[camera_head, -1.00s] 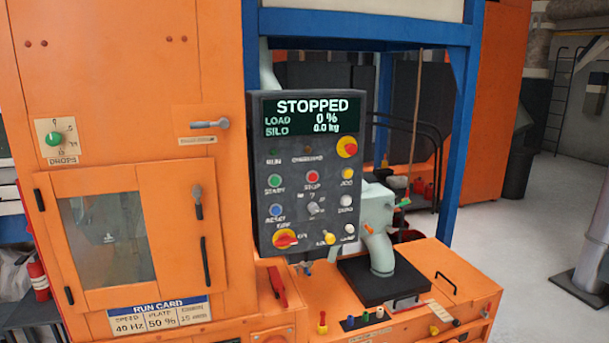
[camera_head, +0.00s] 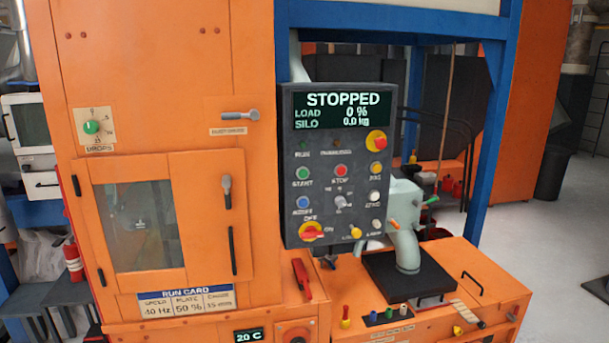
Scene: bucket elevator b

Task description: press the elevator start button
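The control panel (camera_head: 345,220) is a dark grey box on the front of the orange machine. Its screen (camera_head: 343,111) reads STOPPED, load 0 %, silo 0.0 kg. The green START button (camera_head: 303,174) is at the panel's left, with the red STOP button (camera_head: 341,171) to its right. A blue RESET button (camera_head: 303,203) is below START. A red and yellow OFF/ON switch (camera_head: 311,231) is at the lower left. A red knob on a yellow base (camera_head: 377,141) is at the upper right. Neither of my grippers shows in the view.
The orange cabinet (camera_head: 180,80) with a windowed door stands left of the panel. A blue frame post (camera_head: 490,140) rises at the right. A low orange bench (camera_head: 490,300) with a pipe and small levers juts out below. Open grey floor (camera_head: 570,240) lies at the far right.

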